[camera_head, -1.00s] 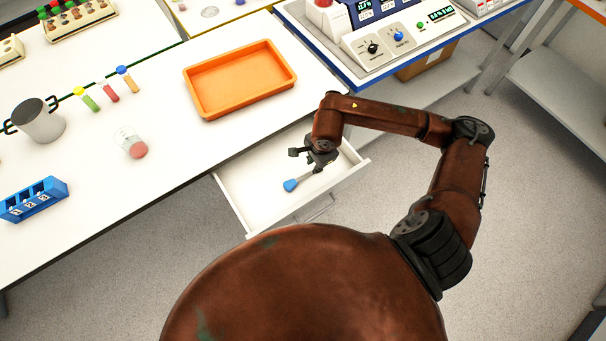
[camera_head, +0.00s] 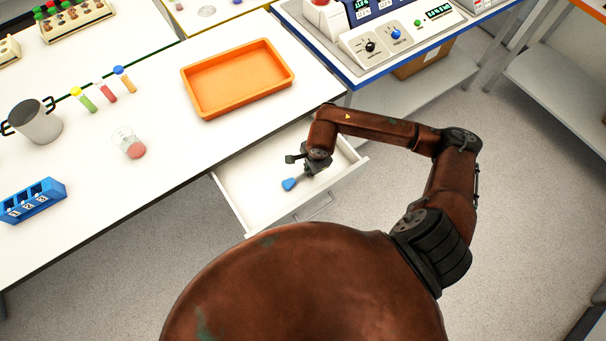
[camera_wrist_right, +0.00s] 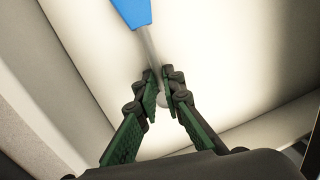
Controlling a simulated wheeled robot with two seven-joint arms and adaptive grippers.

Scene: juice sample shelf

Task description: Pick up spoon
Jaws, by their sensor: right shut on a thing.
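The spoon has a blue handle (camera_head: 289,184) and a thin metal shaft. It is in the open white drawer (camera_head: 250,199) in the head view. My right gripper (camera_head: 306,166) is over the drawer at the shaft end of the spoon. In the right wrist view the blue handle (camera_wrist_right: 133,10) is at the top, and the spoon's rounded metal end shows between the fingers. My right gripper (camera_wrist_right: 163,88) is shut on the shaft near that end. I cannot tell whether the spoon touches the drawer floor. My left gripper is not in view.
An orange tray (camera_head: 196,105) sits on the white table behind the drawer. A beaker with pink liquid (camera_head: 130,146), a grey metal cup (camera_head: 36,124) and a blue numbered rack (camera_head: 33,200) stand at left. The drawer's walls surround the spoon.

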